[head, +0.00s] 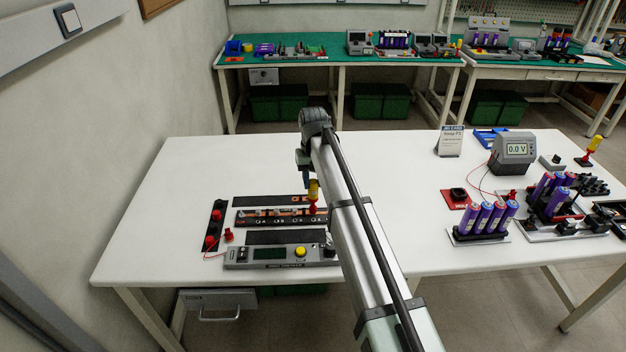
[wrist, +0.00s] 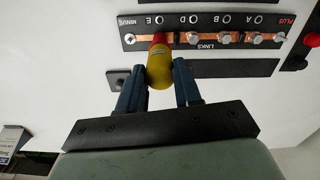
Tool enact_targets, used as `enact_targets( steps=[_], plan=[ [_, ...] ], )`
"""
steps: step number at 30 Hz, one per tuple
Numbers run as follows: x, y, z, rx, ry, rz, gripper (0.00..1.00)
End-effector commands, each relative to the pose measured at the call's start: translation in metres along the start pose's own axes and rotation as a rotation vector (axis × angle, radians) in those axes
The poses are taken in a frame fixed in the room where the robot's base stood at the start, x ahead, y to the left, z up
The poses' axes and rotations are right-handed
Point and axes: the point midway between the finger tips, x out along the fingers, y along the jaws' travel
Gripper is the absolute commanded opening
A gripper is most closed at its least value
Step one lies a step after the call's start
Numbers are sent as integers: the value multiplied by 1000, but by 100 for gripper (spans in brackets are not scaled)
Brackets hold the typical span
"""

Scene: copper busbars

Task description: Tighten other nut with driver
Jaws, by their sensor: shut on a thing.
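My gripper (wrist: 158,78) is shut on the driver (wrist: 159,66), which has a yellow body and a red end. The driver (head: 313,191) also shows in the head view, held roughly upright over the right part of the busbar board. The board (wrist: 200,20) is black with letter labels, PLUS at one end and MINUS at the other. Copper links (wrist: 210,38) run along it with several silver nuts (wrist: 225,38). The driver's red end is over the copper row near D and E. It hides what is under it, and I cannot tell whether it touches a nut.
A black strip with red knobs (head: 213,227) stands left of the board. A grey box with a yellow button (head: 300,251) lies in front. Purple cells (head: 485,217) and a meter reading 0.0 V (head: 515,149) stand at the right. The table's back left is clear.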

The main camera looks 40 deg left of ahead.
Motion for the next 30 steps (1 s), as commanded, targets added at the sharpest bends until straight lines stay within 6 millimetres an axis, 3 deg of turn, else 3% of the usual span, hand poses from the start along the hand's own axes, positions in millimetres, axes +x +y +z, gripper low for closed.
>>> enact_targets(
  steps=[17, 30],
  plan=[
    [0, 0, 0, 127, 0, 0, 0],
    [0, 0, 0, 547, 0, 0, 0]
  ],
)
